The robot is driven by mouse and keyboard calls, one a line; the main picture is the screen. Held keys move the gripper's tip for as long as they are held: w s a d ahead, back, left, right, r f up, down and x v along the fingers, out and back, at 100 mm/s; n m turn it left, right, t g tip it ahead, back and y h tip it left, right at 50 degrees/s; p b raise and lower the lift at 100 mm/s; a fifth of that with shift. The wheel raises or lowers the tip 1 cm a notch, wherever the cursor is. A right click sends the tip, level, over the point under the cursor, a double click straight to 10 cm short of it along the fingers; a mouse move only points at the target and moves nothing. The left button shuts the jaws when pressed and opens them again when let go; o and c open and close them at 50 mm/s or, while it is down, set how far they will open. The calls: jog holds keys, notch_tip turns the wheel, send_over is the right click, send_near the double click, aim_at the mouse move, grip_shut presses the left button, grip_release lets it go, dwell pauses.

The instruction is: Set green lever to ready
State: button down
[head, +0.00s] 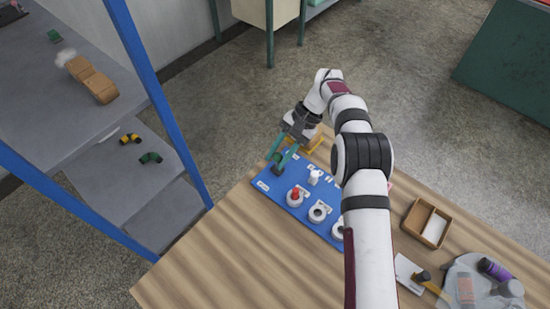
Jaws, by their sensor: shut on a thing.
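A blue panel (292,180) lies on the wooden table and carries several controls. My gripper (278,160) is over the panel's far left end, reaching down with two teal-green fingers. It is shut on the green lever (278,170), which shows only as a small dark green piece at the fingertips. The fingers cover much of the lever, so its exact angle cannot be told. The panel's labels are too small to read.
A red knob (295,194) on a white ring, more white rings (318,213) and a white piece (314,177) are close by on the panel. A yellow frame (317,144) stands behind. Blue-posted shelves (150,80) stand left.

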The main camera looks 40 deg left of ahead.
jog(key=shift+w+f+g, duration=0.1)
jog(key=shift+w+g, duration=0.2)
jog(key=shift+g, duration=0.2)
jog(key=shift+w, duration=0.15)
dwell(0.3)
jog(key=c, duration=0.6)
grip_release()
